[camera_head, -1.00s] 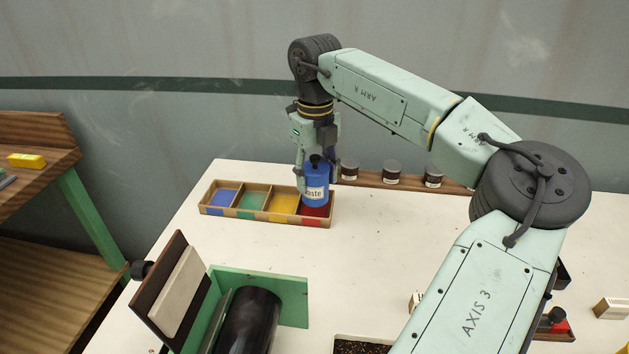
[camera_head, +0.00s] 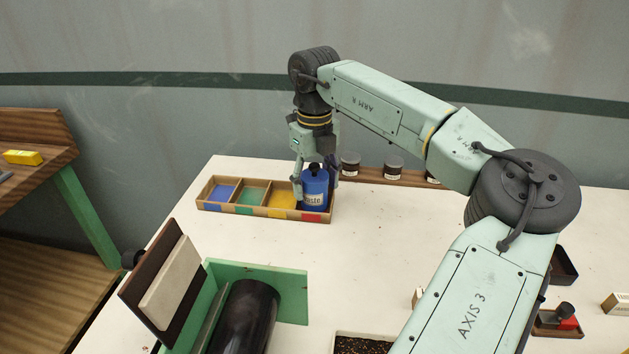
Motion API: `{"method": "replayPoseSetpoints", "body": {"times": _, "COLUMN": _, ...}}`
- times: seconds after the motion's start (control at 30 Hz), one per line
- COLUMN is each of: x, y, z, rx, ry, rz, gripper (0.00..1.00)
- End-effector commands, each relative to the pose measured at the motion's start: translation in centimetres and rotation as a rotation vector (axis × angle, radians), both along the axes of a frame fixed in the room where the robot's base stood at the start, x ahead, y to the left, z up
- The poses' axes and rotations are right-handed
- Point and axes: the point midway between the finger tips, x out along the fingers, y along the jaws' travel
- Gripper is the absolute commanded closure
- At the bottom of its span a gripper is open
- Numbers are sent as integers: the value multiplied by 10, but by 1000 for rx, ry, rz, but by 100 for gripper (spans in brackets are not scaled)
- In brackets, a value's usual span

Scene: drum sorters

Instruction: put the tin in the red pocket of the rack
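The tin (camera_head: 314,190) is blue with a dark cap and a pale label on which "Paste" can be read. It stands about upright in the right-hand end pocket of the rack (camera_head: 240,209), the one with the red front mark (camera_head: 312,217). Its lower part is hidden behind the rack's front wall, so I cannot see whether it touches the floor. My gripper (camera_head: 315,182) points down over this pocket, with its fingers on either side of the tin, shut on it.
The blue (camera_head: 222,192), green (camera_head: 250,195) and yellow (camera_head: 282,200) pockets look empty. Several dark-lidded jars (camera_head: 393,167) stand on a wooden strip behind, right of my gripper. A green-framed drum sorter (camera_head: 285,285) stands in front. The white table between is clear.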

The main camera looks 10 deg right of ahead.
Motion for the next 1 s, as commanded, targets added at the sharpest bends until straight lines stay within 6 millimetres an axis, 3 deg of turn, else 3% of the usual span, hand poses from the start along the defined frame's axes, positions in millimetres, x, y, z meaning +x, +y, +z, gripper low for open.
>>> {"method": "replayPoseSetpoints", "body": {"times": 0.33, "x": 0, "y": 0, "z": 0, "rx": 0, "ry": 0, "rz": 0, "gripper": 33}}
{"method": "replayPoseSetpoints", "body": {"times": 0.5, "x": 1, "y": 0, "z": 10, "rx": 0, "ry": -2, "rz": 0, "gripper": 33}}
{"method": "replayPoseSetpoints", "body": {"times": 1.0, "x": 1, "y": 0, "z": 107, "rx": -1, "ry": -1, "rz": -1, "gripper": 33}}
